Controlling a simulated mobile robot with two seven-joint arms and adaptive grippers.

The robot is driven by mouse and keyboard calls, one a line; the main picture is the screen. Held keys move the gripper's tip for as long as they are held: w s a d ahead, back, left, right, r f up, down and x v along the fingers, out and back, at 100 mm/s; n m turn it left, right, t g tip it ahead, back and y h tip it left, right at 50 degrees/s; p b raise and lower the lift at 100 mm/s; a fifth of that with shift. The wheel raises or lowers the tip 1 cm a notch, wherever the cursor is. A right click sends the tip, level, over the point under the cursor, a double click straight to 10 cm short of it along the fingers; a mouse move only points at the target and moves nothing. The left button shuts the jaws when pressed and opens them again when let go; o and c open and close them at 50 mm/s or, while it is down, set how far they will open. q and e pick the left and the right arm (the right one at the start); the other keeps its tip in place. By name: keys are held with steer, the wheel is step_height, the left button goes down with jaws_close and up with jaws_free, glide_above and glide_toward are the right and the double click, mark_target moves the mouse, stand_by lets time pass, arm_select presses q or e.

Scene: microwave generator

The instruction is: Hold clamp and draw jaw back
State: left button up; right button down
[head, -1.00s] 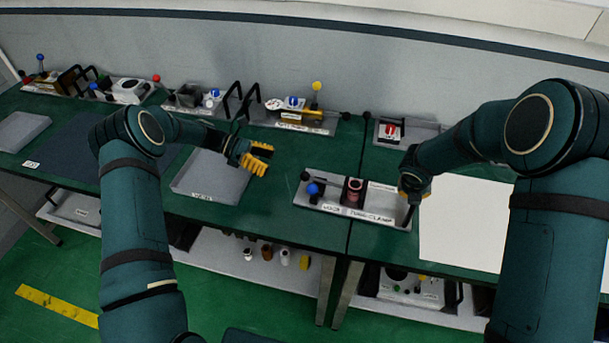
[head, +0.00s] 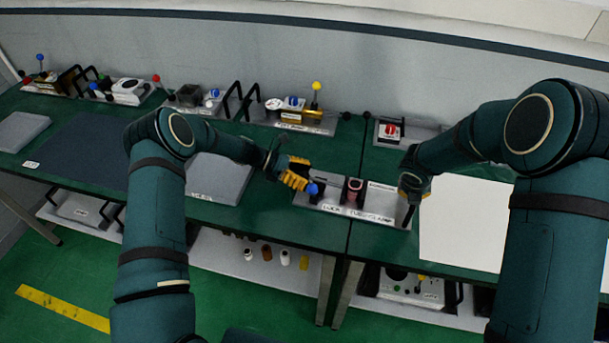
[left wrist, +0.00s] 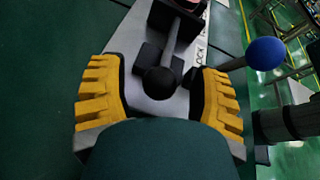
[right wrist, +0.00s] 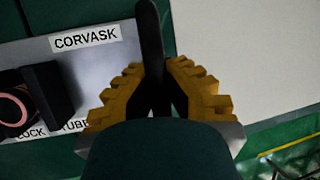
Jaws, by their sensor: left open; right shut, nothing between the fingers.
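The clamp (head: 360,214) is a grey base on the green bench, with a dark block holding a pinkish round tube (head: 353,187) and a blue ball knob (head: 312,189) at its left end. My left gripper (head: 302,173) is open over that end. In the left wrist view, a black ball (left wrist: 160,82) on a metal rod shows between the yellow fingers; the blue ball (left wrist: 265,53) lies outside them, at right. My right gripper (head: 411,190) is shut at the clamp's right end. In the right wrist view, a black bar (right wrist: 151,40) passes by its fingertips; contact is unclear.
A white sheet (head: 462,225) lies right of the clamp, and a grey tray (head: 218,180) lies to its left. Several fixtures with knobs and black handles stand along the back wall, one with a red part (head: 389,130) behind the clamp.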

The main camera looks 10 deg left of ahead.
arm_select(q)
jaws_close()
steer(key=shift+w+a, duration=0.1)
steer(key=shift+a, duration=2.5)
steer(key=shift+c, duration=1.9)
jaws_free()
steer(key=shift+d, duration=0.1)
arm_select(e)
steer(key=shift+d, duration=0.2)
arm_select(q)
steer(key=o, duration=0.4)
arm_select(e)
steer(key=shift+a, duration=0.1)
arm_select(q)
steer(key=v, duration=1.2)
arm_select(e)
steer(key=shift+a, duration=0.1)
